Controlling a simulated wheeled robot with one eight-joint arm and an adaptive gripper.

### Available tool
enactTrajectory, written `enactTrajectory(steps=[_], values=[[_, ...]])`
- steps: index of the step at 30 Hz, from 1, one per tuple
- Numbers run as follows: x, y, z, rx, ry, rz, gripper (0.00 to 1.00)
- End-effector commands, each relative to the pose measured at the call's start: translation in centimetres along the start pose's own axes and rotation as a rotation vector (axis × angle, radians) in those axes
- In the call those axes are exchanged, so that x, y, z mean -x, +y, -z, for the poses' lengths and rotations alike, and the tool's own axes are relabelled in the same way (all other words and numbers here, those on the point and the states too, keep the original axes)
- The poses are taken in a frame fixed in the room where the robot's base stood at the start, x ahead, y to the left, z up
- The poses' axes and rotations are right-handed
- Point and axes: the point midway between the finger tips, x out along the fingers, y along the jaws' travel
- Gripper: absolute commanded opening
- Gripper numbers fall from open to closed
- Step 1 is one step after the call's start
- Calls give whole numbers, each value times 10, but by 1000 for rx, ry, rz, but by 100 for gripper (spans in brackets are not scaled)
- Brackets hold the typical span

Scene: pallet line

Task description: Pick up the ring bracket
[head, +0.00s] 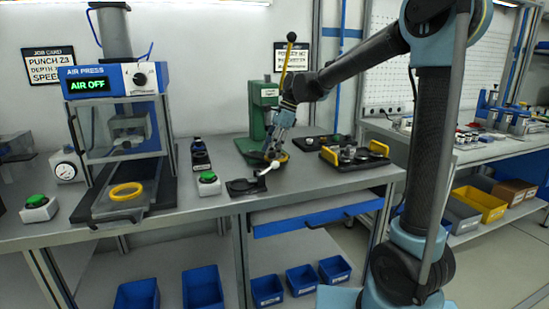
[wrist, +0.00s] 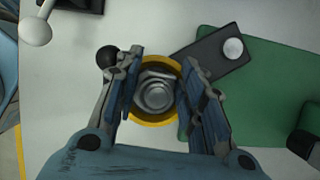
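My gripper (head: 272,152) is low over the bench at the foot of a green hand press. In the wrist view, my gripper (wrist: 165,92) is open, with its fingers on either side of a yellow ring (wrist: 150,121). A silver round part (wrist: 156,91) sits inside that ring. The fingers partly cover the ring's sides, and I cannot tell whether they touch it. In the head view this ring (head: 280,157) shows only partly behind my gripper. Another yellow ring (head: 126,191) lies flat on the air press slide. I cannot tell which ring is the ring bracket.
The green press (head: 264,108) stands close behind my gripper. Its black-knobbed lever (head: 286,66) rises beside my arm. A dark fixture (head: 245,186) lies in front, and a tray with yellow handles (head: 355,157) at right. The air press (head: 113,82) stands at left.

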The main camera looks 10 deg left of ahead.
Motion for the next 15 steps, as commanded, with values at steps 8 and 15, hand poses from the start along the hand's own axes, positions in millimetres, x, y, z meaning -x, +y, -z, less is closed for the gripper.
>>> enactTrajectory(steps=[8, 15], values=[[0, 0, 0, 0, 0, 0, 16], [0, 0, 0, 0, 0, 0, 0]])
